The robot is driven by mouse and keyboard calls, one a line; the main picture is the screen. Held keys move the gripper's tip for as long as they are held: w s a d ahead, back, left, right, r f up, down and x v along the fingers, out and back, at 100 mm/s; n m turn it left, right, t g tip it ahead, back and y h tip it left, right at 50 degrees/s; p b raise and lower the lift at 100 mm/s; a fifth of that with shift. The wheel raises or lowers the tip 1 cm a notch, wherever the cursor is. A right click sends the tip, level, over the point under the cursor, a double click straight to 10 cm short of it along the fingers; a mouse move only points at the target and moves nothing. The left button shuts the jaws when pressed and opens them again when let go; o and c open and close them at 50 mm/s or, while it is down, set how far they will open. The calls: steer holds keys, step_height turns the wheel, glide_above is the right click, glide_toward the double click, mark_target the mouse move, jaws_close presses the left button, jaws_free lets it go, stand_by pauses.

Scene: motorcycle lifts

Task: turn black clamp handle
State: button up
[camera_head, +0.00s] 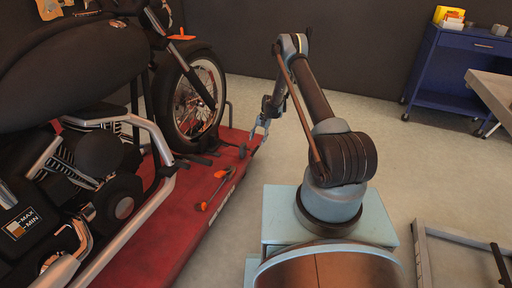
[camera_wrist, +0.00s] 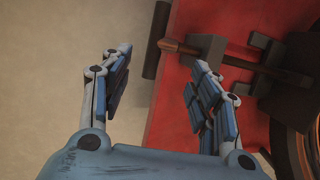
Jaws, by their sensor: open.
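The black clamp handle (camera_wrist: 156,40) is a dark upright cylinder in the wrist view, at the edge of the red lift platform (camera_wrist: 184,18). A brown-tipped rod (camera_wrist: 178,47) runs from near it to dark clamp blocks (camera_wrist: 205,47) on the platform. My gripper (camera_wrist: 162,56) is open and empty; the handle shows between its fingers, toward the far side, and I see no contact. In the head view, my gripper (camera_head: 259,131) is above the edge of the red lift (camera_head: 205,168), and the handle (camera_head: 242,151) is a small dark shape just below left of it.
A motorcycle (camera_head: 85,140) stands on the lift, its front wheel (camera_head: 195,100) near the clamp. Orange-handled tools (camera_head: 217,188) lie on the red platform. A blue cart (camera_head: 445,75) stands at the back right.

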steer(key=shift+v, duration=2.65)
